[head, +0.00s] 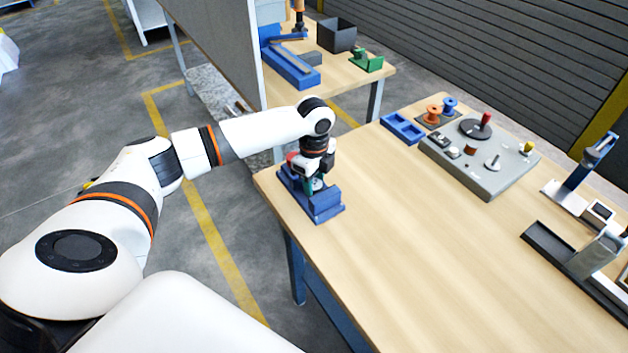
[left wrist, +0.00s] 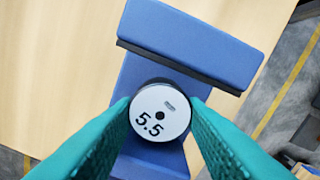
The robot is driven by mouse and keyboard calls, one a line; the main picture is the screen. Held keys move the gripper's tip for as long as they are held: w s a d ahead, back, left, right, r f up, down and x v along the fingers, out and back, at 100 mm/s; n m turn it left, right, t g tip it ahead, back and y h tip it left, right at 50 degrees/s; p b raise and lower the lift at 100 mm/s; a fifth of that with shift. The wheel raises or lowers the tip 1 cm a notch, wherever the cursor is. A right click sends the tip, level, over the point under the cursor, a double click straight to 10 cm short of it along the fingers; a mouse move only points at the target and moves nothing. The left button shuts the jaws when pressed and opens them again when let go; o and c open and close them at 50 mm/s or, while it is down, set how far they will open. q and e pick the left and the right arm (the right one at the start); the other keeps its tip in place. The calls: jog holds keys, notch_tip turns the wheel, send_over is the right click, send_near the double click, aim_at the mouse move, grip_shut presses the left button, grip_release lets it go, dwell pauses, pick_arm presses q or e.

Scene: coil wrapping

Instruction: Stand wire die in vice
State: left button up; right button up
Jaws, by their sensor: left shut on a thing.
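The blue vice (head: 324,208) stands at the near left corner of the wooden table, and its wide jaw block (left wrist: 190,40) fills the top of the left wrist view. My left gripper (head: 314,184) points down over the vice. In the left wrist view its teal fingers (left wrist: 160,108) are shut on the wire die (left wrist: 172,122), a round pale metal disc marked 5.5 with a small centre hole. The die's marked face is towards the wrist camera. It lies over the vice body beside the jaw block; whether it touches the vice I cannot tell. My right gripper is out of view.
A grey panel (head: 480,165) with a red-knobbed disc and knobs stands at the back, beside a blue tray (head: 402,127) and orange and blue spools (head: 433,112). A dark tray (head: 552,243) and stands are at the right. The middle tabletop is clear.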

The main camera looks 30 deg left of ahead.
aim_at(314, 184)
pick_arm(q)
jog(key=shift+f, duration=0.45)
jog(key=o, duration=1.1)
jog(key=shift+f, duration=0.15)
jog(key=shift+o, duration=0.3)
notch_tip(314, 184, up, 12)
jog(key=b, duration=0.2)
